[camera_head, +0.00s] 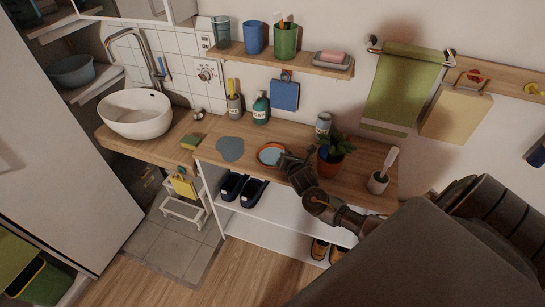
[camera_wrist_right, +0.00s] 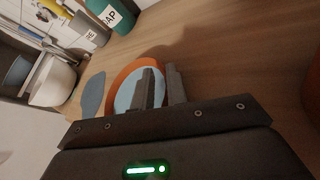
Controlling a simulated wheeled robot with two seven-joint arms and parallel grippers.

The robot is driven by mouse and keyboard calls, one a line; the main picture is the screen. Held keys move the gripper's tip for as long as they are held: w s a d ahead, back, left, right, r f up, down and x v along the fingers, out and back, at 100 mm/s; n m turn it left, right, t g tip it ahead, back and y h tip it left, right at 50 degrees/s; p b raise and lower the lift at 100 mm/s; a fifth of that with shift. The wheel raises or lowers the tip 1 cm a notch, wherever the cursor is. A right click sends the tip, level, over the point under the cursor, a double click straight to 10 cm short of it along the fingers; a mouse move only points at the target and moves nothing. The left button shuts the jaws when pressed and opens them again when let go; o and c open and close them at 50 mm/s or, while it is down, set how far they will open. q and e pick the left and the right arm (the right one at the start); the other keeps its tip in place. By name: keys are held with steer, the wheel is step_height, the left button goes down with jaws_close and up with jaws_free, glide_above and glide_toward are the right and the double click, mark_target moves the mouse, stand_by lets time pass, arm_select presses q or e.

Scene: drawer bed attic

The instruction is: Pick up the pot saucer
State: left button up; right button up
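The pot saucer is a shallow round dish with an orange rim and light blue inside (camera_head: 271,154). It lies on the wooden counter, right of a flat grey-blue patch. My right gripper (camera_head: 285,160) is at the saucer's right edge. In the wrist view its two fingers (camera_wrist_right: 162,88) stand a little apart, one over the saucer and one just outside its right rim. My fingers hide part of that rim. My left gripper is not in view.
A teal soap bottle (camera_head: 261,107) and a brush holder (camera_head: 234,106) stand behind. A wall shelf (camera_head: 300,65) hangs above. The counter's front edge is near.

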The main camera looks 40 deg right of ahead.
steer(key=shift+x, duration=0.95)
jaws_close()
steer(key=shift+r, duration=0.15)
step_height(320, 180, up, 10)
steer(key=shift+f+b, duration=0.2)
steer(key=shift+b, duration=0.25)
stand_by(1.4)
